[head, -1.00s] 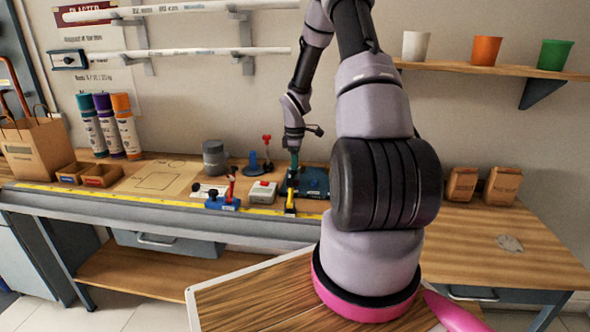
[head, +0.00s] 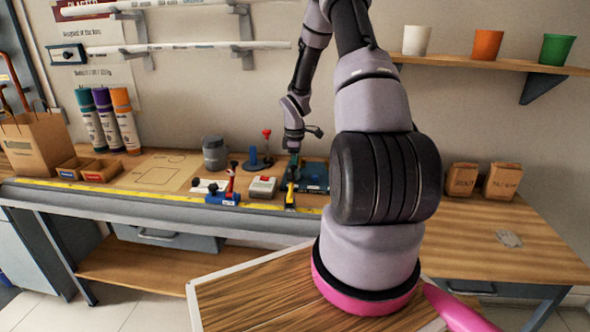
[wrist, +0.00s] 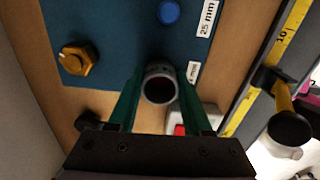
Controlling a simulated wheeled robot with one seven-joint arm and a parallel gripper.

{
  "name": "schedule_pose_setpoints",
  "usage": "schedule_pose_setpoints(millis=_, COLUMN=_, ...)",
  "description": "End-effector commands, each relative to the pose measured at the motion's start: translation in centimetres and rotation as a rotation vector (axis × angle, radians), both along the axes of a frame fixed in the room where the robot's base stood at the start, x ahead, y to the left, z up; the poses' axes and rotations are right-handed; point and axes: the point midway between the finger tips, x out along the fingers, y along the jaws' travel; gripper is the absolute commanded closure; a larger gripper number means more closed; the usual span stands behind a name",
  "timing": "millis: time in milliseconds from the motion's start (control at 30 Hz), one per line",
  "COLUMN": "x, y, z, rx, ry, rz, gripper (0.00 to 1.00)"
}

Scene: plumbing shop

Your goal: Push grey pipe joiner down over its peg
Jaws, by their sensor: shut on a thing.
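The grey pipe joiner (wrist: 160,83) is a short round ring seen end-on in the wrist view, with a dark bore. My gripper (wrist: 158,90) has green fingers closed on its two sides. Beneath is a blue board (wrist: 120,35) with a blue round peg (wrist: 168,12) beside a "25 mm" label. A second label by the joiner is partly covered. Whether the joiner is around a peg cannot be told, since the bore is dark. In the head view my gripper (head: 293,162) points down at the blue board (head: 316,176); the joiner is too small to make out there.
An orange knob (wrist: 77,58) sits on the board. A yellow-handled clamp (head: 290,195) and a red-handled clamp (head: 231,182) stand at the bench's front edge. A white box with a red button (head: 263,186) and a grey container (head: 214,154) are left of my gripper.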

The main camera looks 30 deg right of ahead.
Motion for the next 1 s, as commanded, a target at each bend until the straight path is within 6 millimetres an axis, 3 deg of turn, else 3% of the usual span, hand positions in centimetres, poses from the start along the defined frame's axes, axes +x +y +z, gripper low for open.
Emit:
schedule_pose_setpoints(millis=33, x=0.0, y=0.0, z=0.0, rx=0.000, ry=0.000, rz=0.000, gripper=0.47)
schedule_pose_setpoints(millis=100, x=0.0, y=0.0, z=0.0, rx=0.000, ry=0.000, rz=0.000, gripper=0.20)
schedule_pose_setpoints(millis=133, x=0.0, y=0.0, z=0.0, rx=0.000, ry=0.000, rz=0.000, gripper=0.16)
schedule_pose_setpoints(millis=433, x=0.0, y=0.0, z=0.1, rx=0.000, ry=0.000, rz=0.000, gripper=0.16)
schedule_pose_setpoints(millis=567, x=0.1, y=-0.1, z=1.1, rx=-0.001, ry=-0.003, rz=-0.001, gripper=0.16)
schedule_pose_setpoints(millis=1000, x=0.1, y=-0.1, z=9.3, rx=-0.002, ry=-0.003, rz=-0.001, gripper=0.16)
